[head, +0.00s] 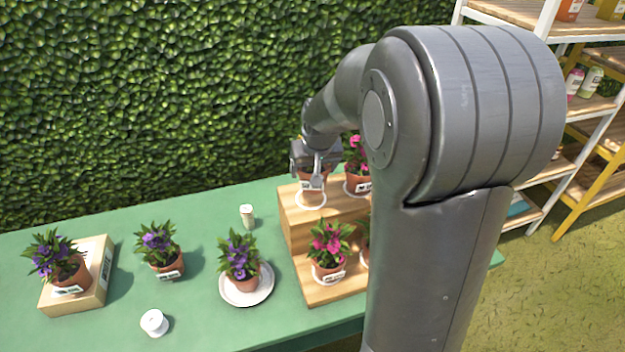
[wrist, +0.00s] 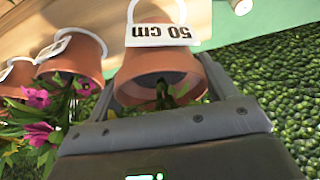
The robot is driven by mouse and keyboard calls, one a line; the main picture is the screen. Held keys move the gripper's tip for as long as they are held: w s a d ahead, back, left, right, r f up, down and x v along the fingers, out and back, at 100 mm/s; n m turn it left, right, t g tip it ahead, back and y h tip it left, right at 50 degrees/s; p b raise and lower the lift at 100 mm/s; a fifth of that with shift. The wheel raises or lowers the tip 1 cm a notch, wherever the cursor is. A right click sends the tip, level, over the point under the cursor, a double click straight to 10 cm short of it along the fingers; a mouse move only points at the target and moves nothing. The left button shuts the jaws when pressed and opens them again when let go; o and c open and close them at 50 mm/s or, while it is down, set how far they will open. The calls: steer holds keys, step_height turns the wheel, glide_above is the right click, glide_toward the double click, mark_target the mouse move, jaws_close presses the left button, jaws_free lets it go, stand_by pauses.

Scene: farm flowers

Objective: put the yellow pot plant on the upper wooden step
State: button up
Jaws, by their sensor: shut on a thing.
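My gripper (head: 315,165) is above the left end of the upper wooden step (head: 291,207). In the wrist view, its fingers (wrist: 158,88) are shut on a terracotta pot (wrist: 160,62) with a white tag reading "50 cm". The held pot also shows in the head view (head: 313,184), just above or at a white ring (head: 310,200) on that step. Whether it touches the step I cannot tell. Some green leaves show between the fingers, but the flowers are hidden, so I cannot confirm yellow.
A pink-flowered pot (head: 358,184) stands close right on the upper step; another (head: 329,262) is on the lower step. Purple-flowered pots stand left on the green table (head: 205,205), one on a white saucer (head: 246,298), one on a wooden block (head: 100,275). My arm hides the steps' right side.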

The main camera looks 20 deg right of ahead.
steer(key=shift+w+a+f, duration=0.2)
steer(key=shift+a, duration=0.05)
steer(key=shift+f, duration=2)
steer(key=shift+f, duration=0.15)
steer(key=o, duration=1.3)
